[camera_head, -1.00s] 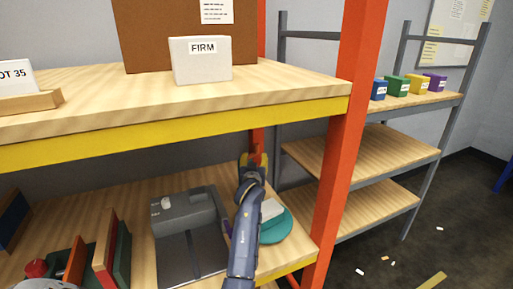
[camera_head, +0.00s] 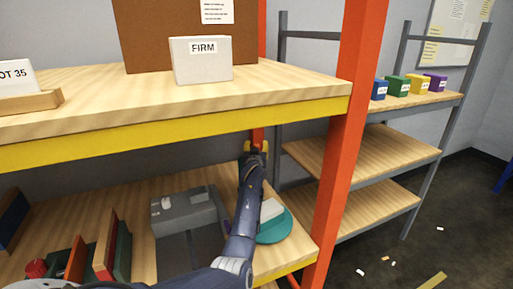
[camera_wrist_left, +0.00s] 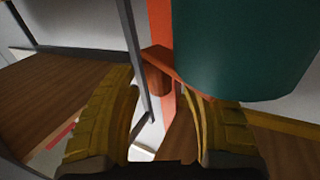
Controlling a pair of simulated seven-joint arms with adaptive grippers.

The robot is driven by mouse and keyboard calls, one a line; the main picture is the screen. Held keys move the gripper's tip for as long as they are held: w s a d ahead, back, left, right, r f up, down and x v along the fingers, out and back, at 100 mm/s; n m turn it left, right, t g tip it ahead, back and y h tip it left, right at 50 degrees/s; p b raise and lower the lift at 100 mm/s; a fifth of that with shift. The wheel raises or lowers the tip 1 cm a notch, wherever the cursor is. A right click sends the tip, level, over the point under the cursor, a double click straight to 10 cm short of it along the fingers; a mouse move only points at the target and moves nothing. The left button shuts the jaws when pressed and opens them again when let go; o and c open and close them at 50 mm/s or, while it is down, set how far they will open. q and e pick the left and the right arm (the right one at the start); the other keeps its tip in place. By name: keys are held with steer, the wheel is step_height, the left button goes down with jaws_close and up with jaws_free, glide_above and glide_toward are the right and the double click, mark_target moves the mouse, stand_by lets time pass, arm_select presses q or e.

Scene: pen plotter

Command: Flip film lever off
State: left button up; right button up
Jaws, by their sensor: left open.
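A grey machine (camera_head: 185,213), which looks like the plotter, sits on the lower shelf. A small white lever-like piece (camera_head: 166,203) shows on its top left. I cannot tell its setting or whether it is the film lever. My left gripper (camera_head: 256,147) is open with yellow fingers, up and to the right behind the machine, by the orange rear post and away from the white piece. In the left wrist view its two yellow fingers (camera_wrist_left: 160,125) are spread with nothing between them. My right gripper is not in view.
A teal round object (camera_head: 277,228) with a white block (camera_head: 270,209) lies right of the machine. A dark green rounded thing (camera_wrist_left: 245,45) looms close in the wrist view. The upper shelf edge (camera_head: 180,133) and orange front post (camera_head: 345,150) bound the space.

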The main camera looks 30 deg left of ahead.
arm_select(q)
steer(key=shift+o, duration=0.2)
jaws_close()
stand_by(0.3)
